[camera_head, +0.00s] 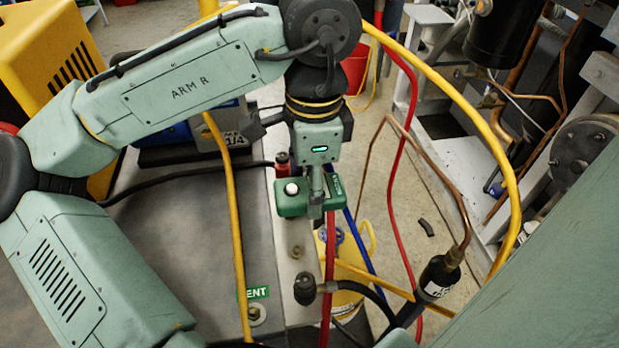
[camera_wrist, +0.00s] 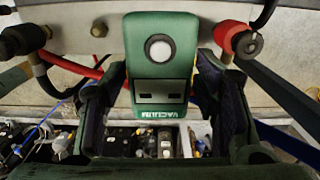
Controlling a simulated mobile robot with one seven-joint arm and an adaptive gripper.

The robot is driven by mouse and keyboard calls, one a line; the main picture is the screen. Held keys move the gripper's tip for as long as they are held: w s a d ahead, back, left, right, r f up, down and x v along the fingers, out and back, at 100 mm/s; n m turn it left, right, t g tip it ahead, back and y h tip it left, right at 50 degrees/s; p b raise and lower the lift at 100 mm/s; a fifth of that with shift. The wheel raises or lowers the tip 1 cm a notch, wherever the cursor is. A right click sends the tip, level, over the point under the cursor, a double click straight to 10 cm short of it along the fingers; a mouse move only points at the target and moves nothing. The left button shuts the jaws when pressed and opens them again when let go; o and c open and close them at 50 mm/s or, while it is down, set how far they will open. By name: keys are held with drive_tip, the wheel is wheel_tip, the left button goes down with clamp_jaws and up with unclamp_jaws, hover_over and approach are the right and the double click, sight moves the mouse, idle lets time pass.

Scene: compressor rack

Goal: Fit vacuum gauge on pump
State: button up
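The vacuum gauge is a green block with a white round button and a "VACUUM" label. In the wrist view, the gauge (camera_wrist: 146,72) sits centred between my two fingers, which flank it closely. A brass fitting (camera_head: 297,252) stands bare on that edge. Whether the gauge touches the pump is hidden beneath it.
A red-capped fitting (camera_head: 282,160) and a black elbow fitting (camera_head: 305,288) stand along the same edge. A yellow hose (camera_head: 233,200) crosses the pump top near a green vent label (camera_head: 258,293). Red and blue hoses hang beside the edge. Copper pipework stands at right.

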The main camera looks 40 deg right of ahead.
drive_tip(key=c, duration=0.6)
drive_tip(key=shift+c, duration=0.2)
drive_tip(key=shift+r, duration=0.25)
drive_tip(key=shift+r+p, duration=1.4)
drive_tip(key=shift+p, duration=0.25)
